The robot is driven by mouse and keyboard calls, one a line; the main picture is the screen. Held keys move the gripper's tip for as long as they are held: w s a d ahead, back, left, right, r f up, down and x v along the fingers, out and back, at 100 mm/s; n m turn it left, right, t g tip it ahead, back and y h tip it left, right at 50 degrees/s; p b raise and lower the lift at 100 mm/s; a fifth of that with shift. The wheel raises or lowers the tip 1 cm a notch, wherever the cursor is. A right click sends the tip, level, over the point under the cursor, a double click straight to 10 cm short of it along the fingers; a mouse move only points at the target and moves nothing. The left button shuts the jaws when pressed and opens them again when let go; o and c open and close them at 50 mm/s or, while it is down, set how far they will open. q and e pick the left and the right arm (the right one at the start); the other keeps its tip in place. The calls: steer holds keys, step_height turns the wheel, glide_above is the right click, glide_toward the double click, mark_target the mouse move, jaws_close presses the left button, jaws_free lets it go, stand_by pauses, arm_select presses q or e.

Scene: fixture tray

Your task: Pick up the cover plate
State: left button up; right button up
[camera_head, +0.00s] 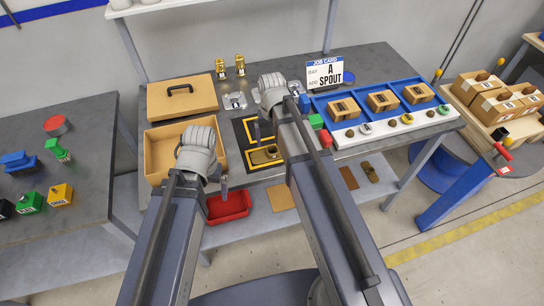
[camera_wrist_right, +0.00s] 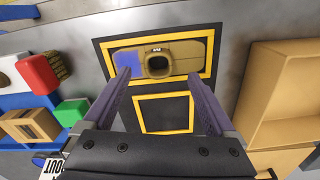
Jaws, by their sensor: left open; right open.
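Flat silver-grey plates (camera_head: 235,101) lie at the back of the table in the head view; one may be the cover plate, but I cannot tell for sure. A brass-coloured part with a round hole (camera_head: 264,155) lies in the front yellow-framed square of a black mat. The part also shows in the right wrist view (camera_wrist_right: 172,58), with a blue patch at its left end. My right gripper (camera_wrist_right: 158,78) is open and empty above the mat, with the part beyond its fingertips. My left gripper (camera_head: 203,172) is open beside the tan box, and no held object shows.
An open tan box (camera_head: 160,148) stands left of the mat, with a handled tan lid (camera_head: 182,97) behind it. A blue rack (camera_head: 318,103) with small boxes stands right. A red bin (camera_head: 229,207) sits low in front. The mat's rear square looks empty.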

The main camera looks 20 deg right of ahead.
mark_target(272, 147)
steer(key=shift+w+d+f+b, duration=0.1)
steer(key=shift+w+f+b, duration=0.05)
steer(key=shift+f+b, duration=1.2)
steer(key=shift+w+d+f+b, duration=0.1)
steer(key=shift+f+b, duration=1.15)
steer(key=shift+b, duration=0.05)
steer(key=shift+r, duration=0.1)
jaws_close()
